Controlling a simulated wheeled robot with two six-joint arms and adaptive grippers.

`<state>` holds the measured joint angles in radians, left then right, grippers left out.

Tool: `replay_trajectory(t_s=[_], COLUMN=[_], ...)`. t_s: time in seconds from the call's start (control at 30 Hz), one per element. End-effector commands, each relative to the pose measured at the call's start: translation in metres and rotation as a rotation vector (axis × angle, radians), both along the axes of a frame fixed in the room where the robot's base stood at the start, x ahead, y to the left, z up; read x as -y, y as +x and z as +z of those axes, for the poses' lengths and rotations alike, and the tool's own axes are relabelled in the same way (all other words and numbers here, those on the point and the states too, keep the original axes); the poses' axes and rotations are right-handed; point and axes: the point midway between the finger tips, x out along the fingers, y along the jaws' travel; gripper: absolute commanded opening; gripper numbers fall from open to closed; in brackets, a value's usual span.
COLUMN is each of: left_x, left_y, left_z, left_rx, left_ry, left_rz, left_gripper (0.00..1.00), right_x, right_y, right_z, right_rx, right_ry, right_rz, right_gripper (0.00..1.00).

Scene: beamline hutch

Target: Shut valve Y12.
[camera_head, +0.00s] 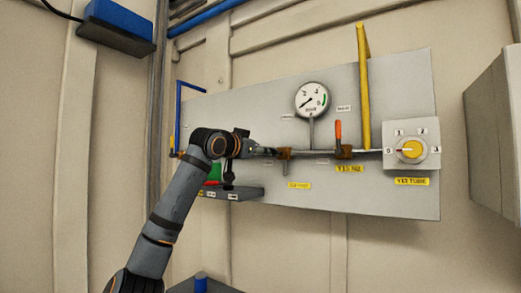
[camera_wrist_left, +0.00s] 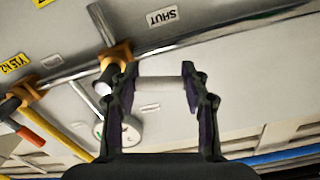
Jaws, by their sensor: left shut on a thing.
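On the grey panel (camera_head: 400,95), a brass valve body (camera_head: 284,153) sits on the horizontal pipe, above a yellow label (camera_head: 299,185) too blurred to read. My left gripper (camera_head: 266,151) is just left of this valve. In the left wrist view, the gripper (camera_wrist_left: 161,86) is shut on a pale grey cylindrical piece (camera_wrist_left: 160,83), which looks like the valve's handle. How the handle joins the valve is hidden. My right gripper is not in view.
Right of it is a valve with an upright orange-red handle (camera_head: 338,130), labelled Y15 N2 (camera_wrist_left: 14,63). A gauge (camera_head: 312,99) is above, a yellow vertical pipe (camera_head: 363,85) and yellow knob (camera_head: 411,149) to the right.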

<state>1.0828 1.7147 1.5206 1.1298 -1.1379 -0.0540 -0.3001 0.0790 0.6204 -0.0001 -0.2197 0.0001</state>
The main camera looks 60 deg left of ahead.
Motion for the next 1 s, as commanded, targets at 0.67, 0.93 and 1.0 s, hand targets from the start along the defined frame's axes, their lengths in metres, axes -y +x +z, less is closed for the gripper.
replay_trajectory(t_s=[0.67, 0.93, 1.0], left_x=[-0.002, -0.002, -0.002], left_y=[-0.002, -0.002, -0.002], left_z=[-0.015, -0.015, -0.015], left_rx=[0.154, 0.153, 0.153], left_ry=[-0.249, -0.249, -0.248], left_rz=[0.000, 0.000, 0.000], left_gripper=[0.00, 0.70, 0.70], right_x=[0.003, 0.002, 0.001], right_y=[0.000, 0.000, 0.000], right_z=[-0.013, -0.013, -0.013], right_rx=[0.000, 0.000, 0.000], right_ry=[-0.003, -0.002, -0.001], right_rz=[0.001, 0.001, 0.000], right_gripper=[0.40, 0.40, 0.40])
